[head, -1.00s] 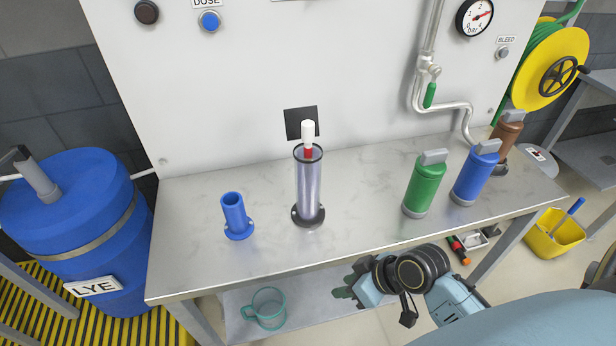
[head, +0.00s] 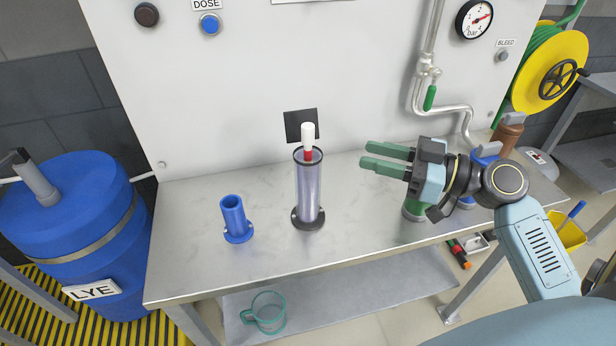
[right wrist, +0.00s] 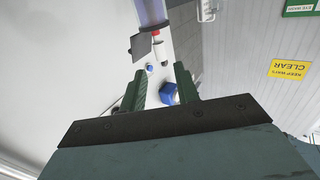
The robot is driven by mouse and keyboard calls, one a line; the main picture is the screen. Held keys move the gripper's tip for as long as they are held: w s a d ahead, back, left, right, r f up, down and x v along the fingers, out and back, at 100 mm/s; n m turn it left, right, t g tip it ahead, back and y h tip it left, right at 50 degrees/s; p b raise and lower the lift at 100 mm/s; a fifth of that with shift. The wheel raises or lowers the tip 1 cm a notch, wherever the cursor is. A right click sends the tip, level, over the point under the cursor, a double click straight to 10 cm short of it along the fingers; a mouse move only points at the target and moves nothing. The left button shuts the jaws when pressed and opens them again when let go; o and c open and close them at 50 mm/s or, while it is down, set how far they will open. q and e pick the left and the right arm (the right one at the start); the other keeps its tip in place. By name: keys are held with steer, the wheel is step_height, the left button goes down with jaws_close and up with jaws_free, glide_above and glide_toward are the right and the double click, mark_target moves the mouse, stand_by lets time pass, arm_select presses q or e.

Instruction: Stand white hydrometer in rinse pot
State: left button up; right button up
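The white hydrometer (head: 307,136) has a white top and a red band. It stands upright in a clear cylinder (head: 309,190) with a dark base, its top above the rim; its lower part is hard to make out. A short blue pot (head: 235,217) with a flanged foot, which looks like the rinse pot, stands upright and apart to the left. My right gripper (head: 364,155) is open and empty, to the right of the cylinder, fingers pointing left. The right wrist view shows the hydrometer (right wrist: 157,46) beyond the parted fingers (right wrist: 160,70). My left gripper is not in view.
A green bottle (head: 413,211), partly behind my right arm, a blue bottle (head: 485,153) and a brown bottle (head: 507,137) stand on the bench's right. A panel (head: 230,100) rises behind. A teal mug (head: 266,312) sits on the lower shelf. Bench space around the pot is clear.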

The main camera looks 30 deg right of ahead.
mark_target(307, 136)
steer(key=p+x, duration=0.1)
steer(key=x, duration=0.3)
steer(key=p+x, duration=0.2)
steer(key=x, duration=0.2)
steer(key=r+p+x, duration=0.1)
steer(key=x, duration=0.3)
steer(key=shift+w+r, duration=0.1)
steer(key=shift+w, duration=0.1)
steer(key=shift+w+a, duration=0.3)
steer(key=shift+w, duration=0.1)
jaws_close()
